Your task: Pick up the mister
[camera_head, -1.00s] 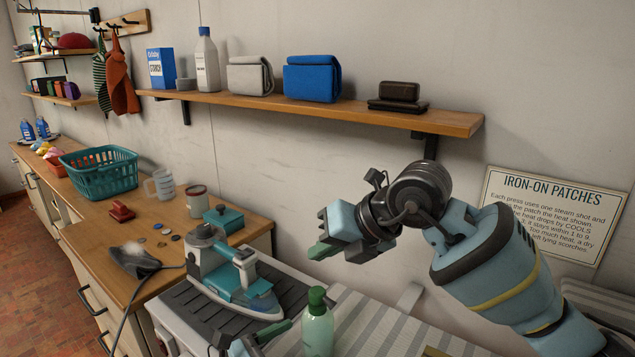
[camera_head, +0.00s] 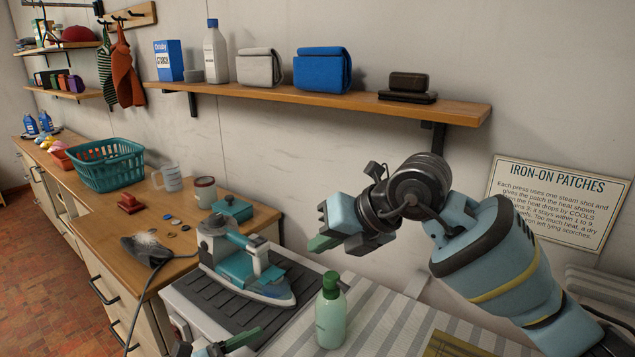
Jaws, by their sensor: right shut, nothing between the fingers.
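A pale green bottle with a darker green cap (camera_head: 330,312), which looks like the mister, stands upright on the striped ironing surface at the bottom centre. My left gripper (camera_head: 232,343) shows only partly at the bottom edge, left of the bottle and apart from it; one green fingertip is clear, and its opening cannot be judged. My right gripper (camera_head: 322,243) is shut and empty, raised above and behind the bottle with its green fingertips pointing left.
A teal and white iron (camera_head: 245,262) rests on a dark ribbed plate just left of the bottle. A wooden counter (camera_head: 110,220) at left holds a teal basket (camera_head: 104,168), a measuring jug and small items. A wall shelf (camera_head: 330,101) runs above.

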